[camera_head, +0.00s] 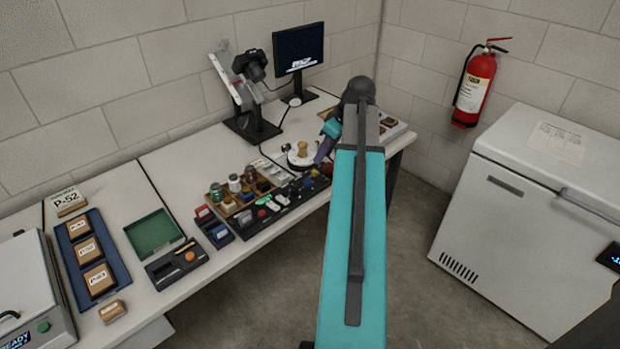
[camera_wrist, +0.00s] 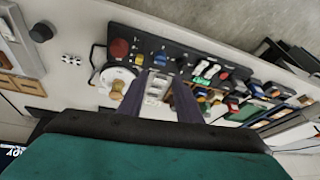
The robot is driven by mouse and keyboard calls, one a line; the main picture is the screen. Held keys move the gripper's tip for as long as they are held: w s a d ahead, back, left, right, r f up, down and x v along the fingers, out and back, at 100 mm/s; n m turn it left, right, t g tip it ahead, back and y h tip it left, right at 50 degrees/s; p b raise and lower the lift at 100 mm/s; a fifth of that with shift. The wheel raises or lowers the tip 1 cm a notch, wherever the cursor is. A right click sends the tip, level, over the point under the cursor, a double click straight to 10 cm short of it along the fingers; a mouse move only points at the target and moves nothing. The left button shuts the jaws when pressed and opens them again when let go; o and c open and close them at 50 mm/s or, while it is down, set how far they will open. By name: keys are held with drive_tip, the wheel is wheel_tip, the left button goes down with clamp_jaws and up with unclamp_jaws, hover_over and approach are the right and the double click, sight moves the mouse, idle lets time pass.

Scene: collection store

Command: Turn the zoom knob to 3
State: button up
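The dark control panel (camera_wrist: 190,48) runs across the wrist view, and it also shows along the table's front edge in the head view (camera_head: 250,231). It carries a red round button (camera_wrist: 119,48), a blue knob (camera_wrist: 160,58), a dark knob (camera_wrist: 181,63) and small coloured switches. The labels are too small to read, so I cannot tell which control is the zoom knob or where it points. My gripper (camera_wrist: 158,82) is open, its two fingers apart on the table side of the panel. Nothing is clearly held. In the head view my arm partly hides the panel's right end.
A round white stand with a tan object (camera_head: 302,150) sits close to my gripper. A wooden tray of jars (camera_head: 228,208) stands behind the panel. A camera stand (camera_head: 252,125) and a monitor (camera_head: 298,48) are at the back. The floor before the table is clear.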

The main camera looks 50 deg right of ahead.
sight(309, 178)
drive_tip(key=shift+p+x, duration=0.95)
drive_tip(key=shift+x, duration=5.7)
drive_tip(key=shift+d, duration=0.1)
drive_tip(key=c, duration=0.7)
drive_tip(key=shift+a, duration=0.2)
drive_tip(key=shift+d, duration=0.1)
